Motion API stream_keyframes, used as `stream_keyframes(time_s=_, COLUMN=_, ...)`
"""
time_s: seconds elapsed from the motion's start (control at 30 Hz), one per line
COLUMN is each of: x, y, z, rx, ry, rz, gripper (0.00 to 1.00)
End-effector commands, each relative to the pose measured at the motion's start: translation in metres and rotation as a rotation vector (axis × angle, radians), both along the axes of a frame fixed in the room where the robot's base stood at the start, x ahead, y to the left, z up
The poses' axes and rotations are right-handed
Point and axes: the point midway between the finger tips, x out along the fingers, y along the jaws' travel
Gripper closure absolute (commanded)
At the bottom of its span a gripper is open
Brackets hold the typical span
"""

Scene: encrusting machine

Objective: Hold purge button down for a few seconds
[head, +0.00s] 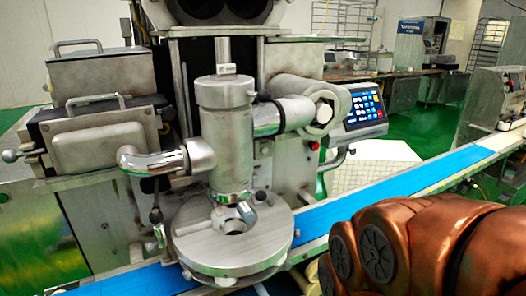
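The encrusting machine (222,140) stands in the middle of the head view, with a vertical metal cylinder above a round plate. Its control panel (362,108) is on the right side, tilted, with a dark screen of small blue icons and white keys. The lettering is too small to read, so I cannot tell which key is the purge button. A small red knob or button (314,146) sits below and left of the panel. My copper-coloured arm fills the lower right, well short of the panel in the picture. My gripper's fingers are not visible.
A blue conveyor belt (400,184) runs from under the machine up to the right. A white gridded surface (370,160) lies below the panel. Another machine (494,104) stands at the right edge. The space in front of the panel looks clear.

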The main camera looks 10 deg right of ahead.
Motion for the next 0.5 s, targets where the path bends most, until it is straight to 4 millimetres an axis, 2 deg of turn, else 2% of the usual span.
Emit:
stream_keyframes(time_s=0.07, x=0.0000, y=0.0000, z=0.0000, rx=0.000, ry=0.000, rz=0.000, gripper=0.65)
stream_keyframes(time_s=0.4, x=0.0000, y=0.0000, z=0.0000, rx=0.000, ry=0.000, rz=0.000, gripper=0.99)
stream_keyframes(time_s=0.5, x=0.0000, y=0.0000, z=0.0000, rx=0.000, ry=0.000, rz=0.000, gripper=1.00)
